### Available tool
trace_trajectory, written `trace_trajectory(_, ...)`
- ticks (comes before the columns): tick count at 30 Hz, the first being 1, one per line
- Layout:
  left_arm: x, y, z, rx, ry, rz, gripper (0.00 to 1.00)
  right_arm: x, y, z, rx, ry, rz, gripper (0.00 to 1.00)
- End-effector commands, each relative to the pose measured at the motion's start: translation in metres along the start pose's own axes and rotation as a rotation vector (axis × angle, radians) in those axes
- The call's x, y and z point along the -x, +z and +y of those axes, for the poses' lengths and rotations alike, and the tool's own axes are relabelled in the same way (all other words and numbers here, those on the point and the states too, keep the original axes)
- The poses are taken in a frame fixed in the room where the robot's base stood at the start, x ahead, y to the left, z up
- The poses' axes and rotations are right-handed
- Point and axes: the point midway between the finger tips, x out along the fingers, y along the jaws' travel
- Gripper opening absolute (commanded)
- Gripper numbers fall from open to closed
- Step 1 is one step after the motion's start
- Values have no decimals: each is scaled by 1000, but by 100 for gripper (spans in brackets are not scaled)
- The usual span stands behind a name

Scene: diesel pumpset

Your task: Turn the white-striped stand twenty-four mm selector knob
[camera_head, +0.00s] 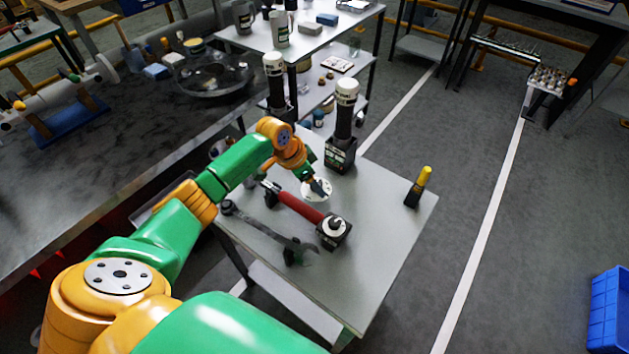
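My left arm reaches in from the lower left over the grey table. Its gripper (319,188) points down near a white round disc (308,193) on the tabletop. The fingers are small and dark, and I cannot tell whether they are open. Another black stand (340,156), with a tall white-topped post, is behind the gripper. I cannot make out which bears the white-striped selector knob. My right gripper is not visible.
A red-handled tool (297,206) and a long dark wrench (265,229) lie in front of the gripper. A yellow-topped black piece (418,187) stands near the right edge. A blue crate (609,310) sits on the floor at right.

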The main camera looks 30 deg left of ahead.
Motion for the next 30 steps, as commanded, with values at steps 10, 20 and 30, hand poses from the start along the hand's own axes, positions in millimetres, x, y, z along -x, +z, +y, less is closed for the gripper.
trace_trajectory(10,-5,0,0,-1,-1,-1,52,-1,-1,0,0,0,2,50)
trace_trajectory(20,-4,0,0,0,0,0,0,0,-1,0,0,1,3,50)
trace_trajectory(30,0,-2,2,102,-39,-1,0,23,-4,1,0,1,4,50)
